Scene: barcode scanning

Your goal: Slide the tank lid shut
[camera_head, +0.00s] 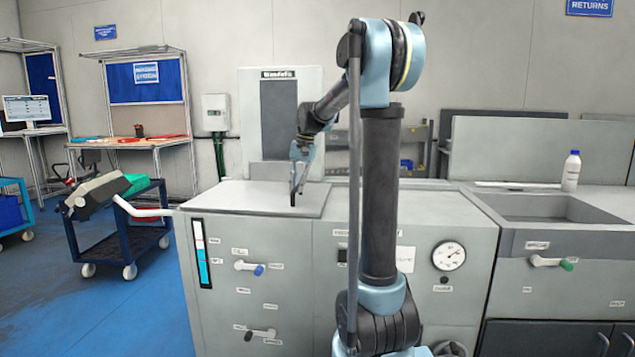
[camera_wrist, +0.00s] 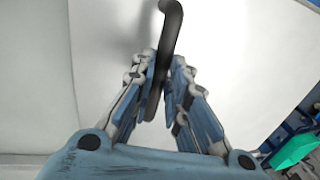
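The tank (camera_head: 270,280) is a large grey cabinet in the middle of the head view. A flat grey lid panel (camera_head: 235,198) lies on its top left part. A dark upright handle (camera_head: 293,197) stands on the panel. My gripper (camera_head: 297,178) points down at this handle from above. In the wrist view the handle (camera_wrist: 172,22) is a dark curved bar passing between my two fingers (camera_wrist: 163,75). The fingers are close together on either side of it and look shut on it. The lid's far edge and any opening beneath it cannot be made out.
A white bottle (camera_head: 571,171) stands behind an open sink (camera_head: 545,208) at the right. Valve handles (camera_head: 250,267) and a gauge (camera_head: 449,256) stick out of the front. A blue cart (camera_head: 115,235) stands at the left. My arm hides part of the tank.

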